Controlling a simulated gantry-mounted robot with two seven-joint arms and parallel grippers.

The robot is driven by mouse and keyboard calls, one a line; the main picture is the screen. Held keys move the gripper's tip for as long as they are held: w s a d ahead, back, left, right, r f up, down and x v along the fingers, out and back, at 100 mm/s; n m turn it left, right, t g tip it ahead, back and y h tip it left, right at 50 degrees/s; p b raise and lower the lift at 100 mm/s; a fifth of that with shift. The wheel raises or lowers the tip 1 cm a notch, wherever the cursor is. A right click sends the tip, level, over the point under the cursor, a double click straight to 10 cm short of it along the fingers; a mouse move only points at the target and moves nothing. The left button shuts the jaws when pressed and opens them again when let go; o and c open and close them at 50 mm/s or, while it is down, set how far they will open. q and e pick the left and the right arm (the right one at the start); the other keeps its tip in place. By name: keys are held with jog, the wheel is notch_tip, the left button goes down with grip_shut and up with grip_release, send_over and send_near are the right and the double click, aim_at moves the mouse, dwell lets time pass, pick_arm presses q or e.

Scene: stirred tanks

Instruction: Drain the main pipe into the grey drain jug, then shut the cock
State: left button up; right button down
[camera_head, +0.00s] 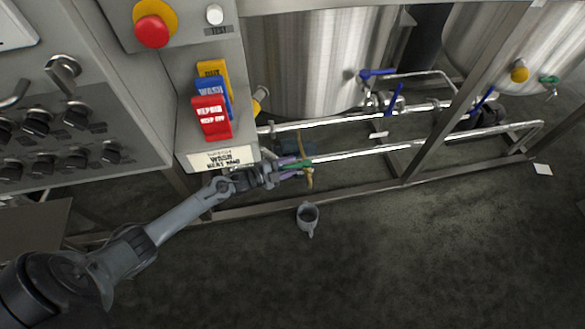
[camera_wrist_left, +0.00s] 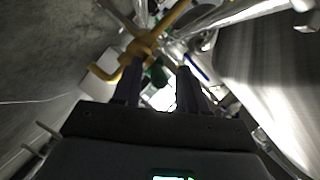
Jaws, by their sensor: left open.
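The grey drain jug (camera_head: 308,217) stands upright on the floor, just in front of the frame's lower rail. A brass drain cock (camera_head: 309,179) with a green handle (camera_head: 305,164) sits at the left end of the lower steel pipe (camera_head: 370,152). My left gripper (camera_head: 297,168) is at the cock, its fingers open. In the left wrist view the brass cock (camera_wrist_left: 142,46) is just past the fingertips, and its green handle (camera_wrist_left: 157,73) shows between the fingers. I cannot tell whether they touch it. No flow is visible. My right gripper is out of view.
A control panel with red, blue and yellow tags (camera_head: 212,105) hangs above my left forearm. Steel tanks (camera_head: 315,60) stand behind the pipes. A blue valve handle (camera_head: 378,73) and a frame post (camera_head: 470,90) are to the right. The front floor is clear.

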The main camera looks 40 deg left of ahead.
pick_arm(q)
jog(key=shift+w+d+f, duration=0.15)
jog(key=shift+w+f, duration=0.05)
jog(key=shift+w, duration=0.25)
jog(key=shift+w+d+f+b, duration=0.1)
jog(key=shift+w+d+b, duration=0.1)
jog(key=shift+d+b, duration=0.1)
jog(key=shift+a, duration=0.1)
jog(key=shift+c, duration=0.5)
grip_shut()
